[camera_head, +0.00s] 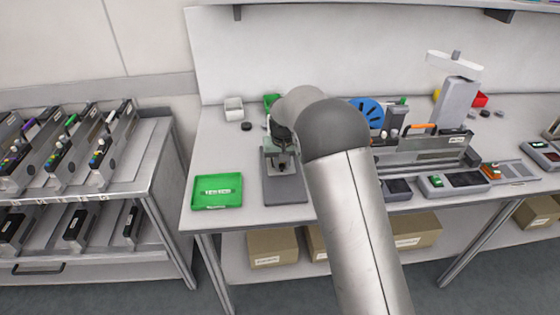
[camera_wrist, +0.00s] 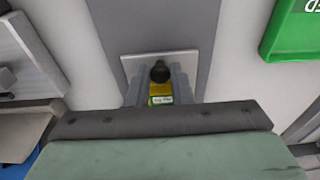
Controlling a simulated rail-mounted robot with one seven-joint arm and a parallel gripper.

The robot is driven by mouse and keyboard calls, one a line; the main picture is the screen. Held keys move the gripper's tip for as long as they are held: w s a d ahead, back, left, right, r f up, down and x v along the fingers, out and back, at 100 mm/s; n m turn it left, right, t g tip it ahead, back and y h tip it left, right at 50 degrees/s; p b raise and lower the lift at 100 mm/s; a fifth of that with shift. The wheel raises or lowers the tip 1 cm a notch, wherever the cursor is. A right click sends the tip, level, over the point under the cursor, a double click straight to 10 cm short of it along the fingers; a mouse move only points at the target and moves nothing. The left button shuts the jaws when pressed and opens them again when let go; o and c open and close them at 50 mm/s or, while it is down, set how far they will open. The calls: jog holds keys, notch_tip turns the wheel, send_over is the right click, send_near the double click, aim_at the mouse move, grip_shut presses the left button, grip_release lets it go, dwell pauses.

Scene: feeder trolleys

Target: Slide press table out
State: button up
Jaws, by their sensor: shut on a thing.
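The press (camera_head: 285,187) stands on the bench just left of my arm, with a dark grey base; its upper part is largely covered by my arm. In the wrist view the press table is a pale square plate (camera_wrist: 135,67) lying on a grey strip. A round black knob (camera_wrist: 160,72) stands up at its middle. My gripper (camera_wrist: 160,80) has one finger on each side of this knob and is shut on it. A yellow piece with a green and white label (camera_wrist: 160,93) shows between the fingers.
A green labelled tray (camera_head: 217,191) lies left of the press. A small white bin (camera_head: 233,108) stands behind. A long grey fixture (camera_head: 425,150) and a blue disc (camera_head: 368,112) are to the right. A loaded trolley (camera_head: 150,165) stands left, beyond a gap.

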dwell(0.3)
jog(key=shift+s+d+b, duration=0.25)
jog(key=shift+s+b, duration=0.4)
jog(key=shift+s, duration=0.95)
jog(key=shift+s+d+b, duration=0.3)
jog(key=shift+s+b, duration=0.3)
jog(key=shift+s, duration=1)
jog(key=shift+s+d+b, duration=0.25)
jog(key=shift+s+b, duration=0.4)
jog(key=shift+s, duration=0.95)
jog(key=o, duration=0.7)
jog(key=shift+s, duration=0.1)
jog(key=r+p, duration=0.1)
jog(key=r, duration=0.1)
jog(key=w+r+p, duration=0.1)
jog(key=r+p, duration=0.1)
jog(key=w+r+p, duration=0.1)
jog(key=r+p, duration=0.1)
jog(key=r, duration=0.1)
jog(key=shift+a, duration=0.15)
